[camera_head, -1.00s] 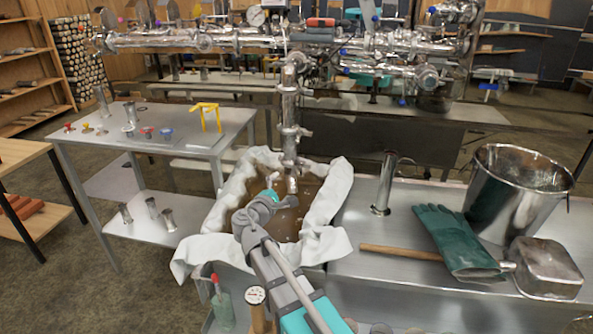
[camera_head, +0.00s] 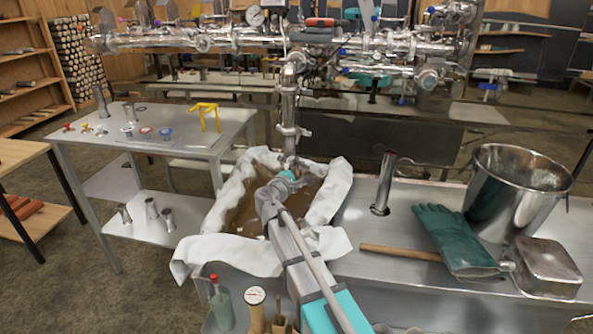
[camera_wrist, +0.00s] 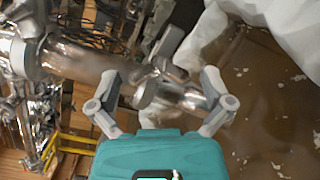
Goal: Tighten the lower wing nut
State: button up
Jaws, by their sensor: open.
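A vertical steel pipe (camera_head: 289,95) with clamps hangs over the cloth-lined pan. Its lower clamp (camera_head: 292,131) has a small part sticking out to the right, which looks like the lower wing nut (camera_head: 306,132). My gripper (camera_head: 286,176) is just below the pipe's lower end, partly hidden by my own arm. In the wrist view, my gripper (camera_wrist: 160,78) is open, with a finger on each side of the pipe's clamp (camera_wrist: 150,86). A bright wing-shaped part (camera_wrist: 167,46) stands up from that clamp beyond the fingertips. I cannot tell whether the fingers touch anything.
The pan of brown syrup (camera_head: 240,214) has white cloth (camera_head: 212,248) over its edges. A side table (camera_head: 180,112) holds a yellow stand (camera_head: 204,110) and small fittings.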

jog(key=c, duration=1)
jog(key=shift+c, duration=0.3)
jog(key=shift+m, duration=2.5)
jog(key=o, duration=1.1)
jog(key=shift+c, duration=0.2)
jog(key=shift+s, duration=0.1)
